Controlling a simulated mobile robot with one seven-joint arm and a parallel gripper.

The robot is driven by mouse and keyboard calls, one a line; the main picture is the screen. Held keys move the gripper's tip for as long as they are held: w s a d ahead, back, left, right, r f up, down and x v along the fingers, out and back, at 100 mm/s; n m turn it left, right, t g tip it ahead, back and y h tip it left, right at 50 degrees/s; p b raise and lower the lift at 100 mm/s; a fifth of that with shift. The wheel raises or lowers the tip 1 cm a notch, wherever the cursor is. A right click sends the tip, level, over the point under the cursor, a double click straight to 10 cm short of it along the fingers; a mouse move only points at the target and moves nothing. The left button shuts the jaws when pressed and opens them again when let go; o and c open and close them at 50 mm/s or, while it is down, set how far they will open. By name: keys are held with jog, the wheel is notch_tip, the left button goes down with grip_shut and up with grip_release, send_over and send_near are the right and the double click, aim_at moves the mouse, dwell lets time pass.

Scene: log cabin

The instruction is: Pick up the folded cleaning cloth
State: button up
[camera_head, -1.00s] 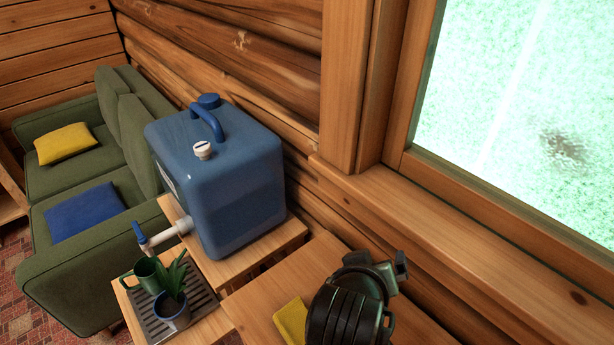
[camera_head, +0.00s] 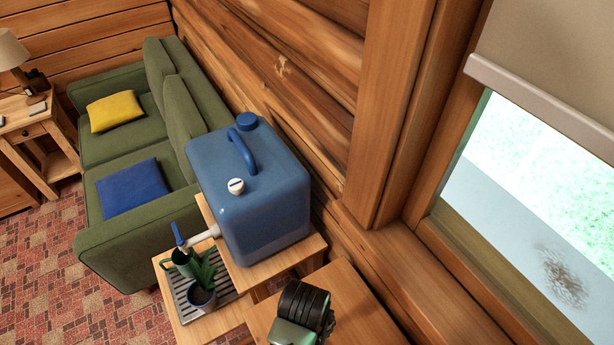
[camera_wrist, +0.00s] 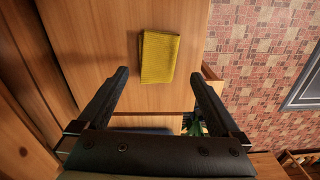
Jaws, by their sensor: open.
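The folded cleaning cloth (camera_wrist: 159,57) is yellow and ribbed. It lies flat on a wooden table top (camera_wrist: 95,45) in the wrist view. My gripper (camera_wrist: 160,76) is open and empty, with its two dark fingers reaching toward the cloth from below in that picture. The cloth shows between and beyond the fingertips, and its lower edge lies near their level; the height gap cannot be judged. In the head view my dark arm end stands over the table top (camera_head: 350,300), and the cloth is not visible there.
A blue water container (camera_head: 250,190) with a spigot stands on a wooden stand beside the table. Below the spigot are a potted plant (camera_head: 203,290) and a green mug (camera_head: 182,263) on a slatted tray (camera_head: 183,311). A log wall and window sill (camera_head: 420,275) border the table.

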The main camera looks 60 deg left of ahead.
notch_tip(320, 180, down, 4)
jog(key=shift+f, duration=0.2)
jog(key=shift+w+d+f, duration=0.1)
jog(key=shift+d+f, duration=0.05)
jog(key=shift+f, duration=1.15)
jog(key=shift+w+d+f, duration=0.1)
jog(key=shift+f, duration=1.2)
jog(key=shift+s, duration=0.1)
jog(key=c, duration=1)
jog(key=shift+r, duration=0.15)
notch_tip(320, 180, up, 10)
jog(key=shift+f, duration=0.1)
